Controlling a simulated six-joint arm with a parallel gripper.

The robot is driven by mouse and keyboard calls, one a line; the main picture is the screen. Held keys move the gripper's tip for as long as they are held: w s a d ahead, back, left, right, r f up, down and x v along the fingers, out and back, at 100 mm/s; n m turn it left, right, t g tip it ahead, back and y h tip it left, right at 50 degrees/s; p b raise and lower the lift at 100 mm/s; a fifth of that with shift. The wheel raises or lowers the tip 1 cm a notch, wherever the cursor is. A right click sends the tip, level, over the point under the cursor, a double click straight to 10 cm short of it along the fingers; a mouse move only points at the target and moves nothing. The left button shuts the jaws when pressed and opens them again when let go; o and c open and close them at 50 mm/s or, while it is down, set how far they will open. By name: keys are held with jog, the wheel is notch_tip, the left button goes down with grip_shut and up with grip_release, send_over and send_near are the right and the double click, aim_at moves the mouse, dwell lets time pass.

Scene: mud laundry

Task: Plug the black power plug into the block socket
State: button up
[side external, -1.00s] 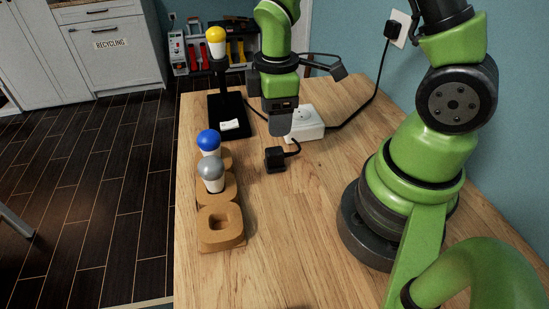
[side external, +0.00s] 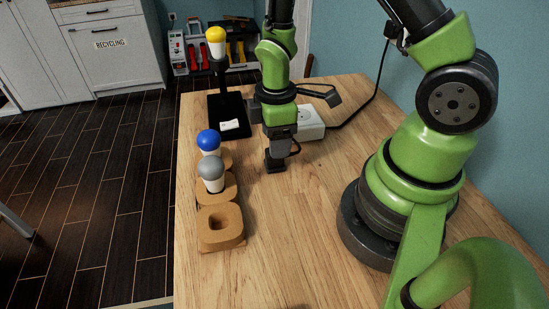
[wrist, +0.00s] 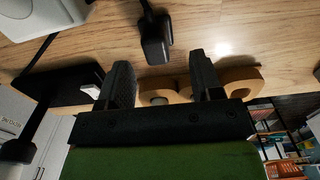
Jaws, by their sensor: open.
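The black power plug (side external: 275,164) stands on the wooden table, just below my gripper (side external: 279,148). In the wrist view the plug (wrist: 155,42) lies ahead of the gap between my two fingertips (wrist: 160,66), and its cable runs up out of the picture. My gripper is open and empty, pointing down. The white block socket (side external: 312,124) sits on the table behind and right of the gripper, partly hidden by the arm. Its white body also shows at the top left of the wrist view (wrist: 22,42).
A wooden holder (side external: 221,240) with blue (side external: 208,140) and grey (side external: 211,168) bulbs stands to the left. A black stand (side external: 224,105) carries a yellow bulb (side external: 216,35) behind it. A black cable (side external: 362,108) runs up the wall. The front table is clear.

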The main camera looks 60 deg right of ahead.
jog(key=shift+w+d+f, duration=0.1)
jog(key=shift+f, duration=1.2)
jog(key=shift+w+f, duration=0.1)
jog(key=shift+f, duration=1.2)
jog(key=c, duration=1)
jog(key=shift+o, duration=0.2)
jog(key=shift+r, duration=0.1)
notch_tip(320, 180, up, 10)
jog(key=shift+f, duration=0.1)
